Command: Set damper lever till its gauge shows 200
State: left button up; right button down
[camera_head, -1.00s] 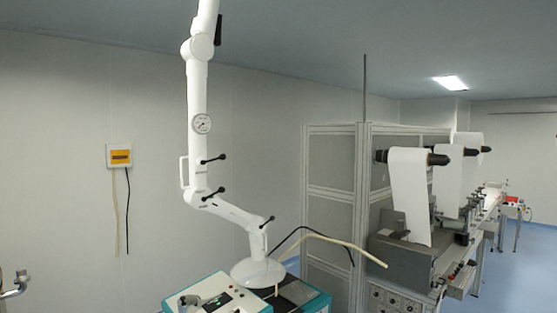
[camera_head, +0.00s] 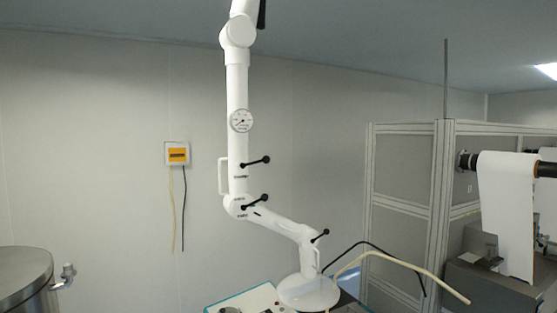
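A white jointed extraction arm (camera_head: 237,88) hangs from the ceiling and ends in a round white hood (camera_head: 308,291) low down. A round dial gauge (camera_head: 241,121) sits on its upright tube; its reading is too small to make out. Below the gauge, a black-knobbed lever (camera_head: 256,161) sticks out to the right. A second black lever (camera_head: 255,201) is at the elbow, and a third black lever (camera_head: 319,236) is near the hood. The small labels by the levers cannot be read, so I cannot tell which is the damper lever. Neither of my grippers is in view.
A teal-edged machine top (camera_head: 250,300) lies under the hood. Black and cream hoses (camera_head: 400,262) reach out right of it. A framed grey enclosure (camera_head: 405,180) and a white web roll (camera_head: 507,205) stand at right. A steel vessel (camera_head: 25,280) is at lower left.

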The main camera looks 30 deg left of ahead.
aim_at(266, 159)
jog(key=i, duration=3.35)
jog(key=u, duration=3.25)
jog(key=i, duration=0.45)
